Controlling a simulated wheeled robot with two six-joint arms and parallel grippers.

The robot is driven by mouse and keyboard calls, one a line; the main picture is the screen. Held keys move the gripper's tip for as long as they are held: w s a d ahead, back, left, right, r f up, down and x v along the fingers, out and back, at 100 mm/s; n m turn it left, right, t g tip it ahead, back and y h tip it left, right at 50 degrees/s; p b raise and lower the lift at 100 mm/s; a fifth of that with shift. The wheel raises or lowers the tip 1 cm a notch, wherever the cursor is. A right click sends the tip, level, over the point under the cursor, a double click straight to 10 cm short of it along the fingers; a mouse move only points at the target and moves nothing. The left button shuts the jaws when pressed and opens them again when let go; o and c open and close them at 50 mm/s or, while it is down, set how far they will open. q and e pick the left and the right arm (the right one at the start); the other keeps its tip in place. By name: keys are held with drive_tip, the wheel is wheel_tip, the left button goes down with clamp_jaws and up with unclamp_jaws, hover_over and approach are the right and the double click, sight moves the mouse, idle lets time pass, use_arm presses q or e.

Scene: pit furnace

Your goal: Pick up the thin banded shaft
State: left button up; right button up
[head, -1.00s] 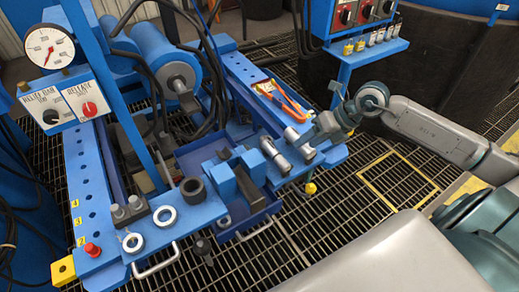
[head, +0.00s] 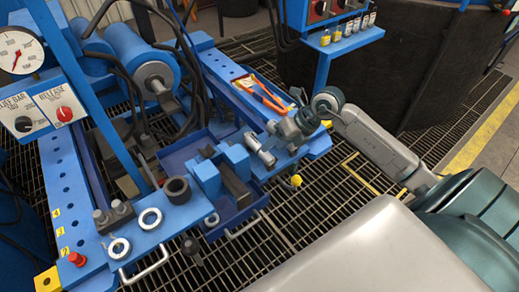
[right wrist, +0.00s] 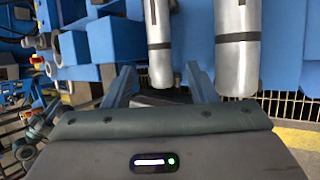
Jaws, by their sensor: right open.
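The thin banded shaft (right wrist: 158,40) is a silver cylinder with a dark band near its lower end in the right wrist view. A thicker banded shaft (right wrist: 237,45) lies to its right. In the head view a silver shaft (head: 260,150), apparently the thin one, lies on the right end of the blue bench; the other is mostly hidden by my gripper. My right gripper (head: 279,131) is just above and beside the shafts. In the right wrist view its open fingers (right wrist: 160,76) stand either side of the thin shaft's near end; contact cannot be told. My left gripper is not in view.
A blue vise block (head: 236,162) and blue tray (head: 185,150) stand left of the shafts. Orange-handled pliers (head: 265,97) lie behind on the blue beam. Black hoses hang around the large cylinder (head: 150,65). Open grating floor lies in front.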

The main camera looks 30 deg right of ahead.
drive_tip(key=shift+x, duration=1.95)
drive_tip(key=shift+w, duration=0.15)
clamp_jaws()
